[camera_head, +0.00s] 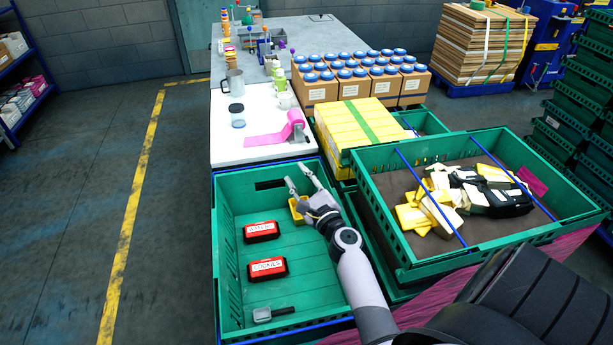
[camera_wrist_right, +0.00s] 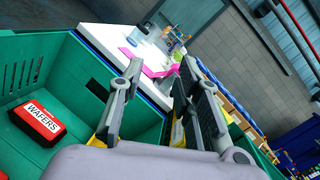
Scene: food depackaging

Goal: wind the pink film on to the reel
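The pink film (camera_head: 265,138) lies as a flat strip on the white board at the far end of the green crate. Its right end meets the reel (camera_head: 296,121), which has pink on it and a grey stand. My right gripper (camera_head: 297,173) is above the far part of the green crate, short of the board and apart from film and reel. Its two fingers are spread with nothing between them. In the right wrist view, pink film (camera_wrist_right: 124,54) shows beyond the open fingers (camera_wrist_right: 161,66). My left gripper is not in view.
The green crate (camera_head: 222,250) holds red boxes (camera_head: 262,231), a yellow item (camera_head: 298,212) beside my right gripper, and a grey-handled tool (camera_head: 272,313). Yellow boxes (camera_head: 357,127) stand close on the right.

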